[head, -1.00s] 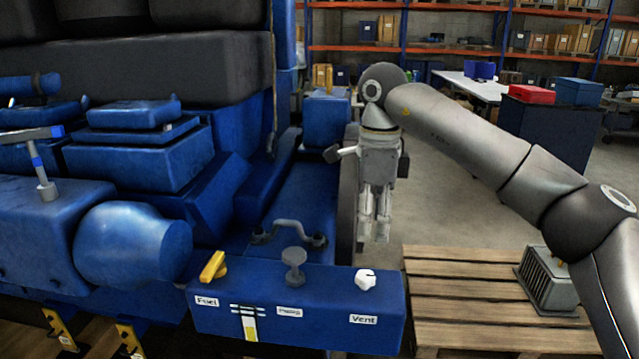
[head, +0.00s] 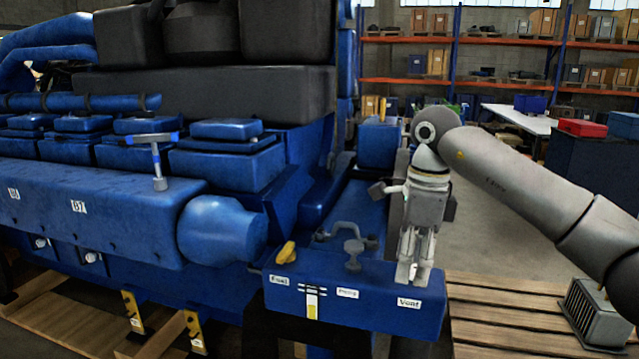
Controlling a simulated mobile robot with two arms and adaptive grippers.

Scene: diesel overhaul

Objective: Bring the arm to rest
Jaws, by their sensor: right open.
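My right gripper (head: 413,272) points straight down at the right end of the blue panel box (head: 360,312), just above the "Vent" label (head: 409,303). Its fingers are open, with a narrow space between them. The white vent knob is hidden by the fingers; I cannot tell whether they touch it. My right arm (head: 520,185) reaches in from the right edge. A yellow fuel handle (head: 286,252) sits at the box's left end, and a grey knob (head: 353,254) stands at its middle. My left gripper is out of view.
The large blue engine (head: 90,220) fills the left, with a T-shaped handle (head: 156,158) standing on it. A wooden pallet (head: 500,312) with a grey finned part (head: 596,314) lies at the right. Shelves and a white table (head: 515,118) stand behind over open floor.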

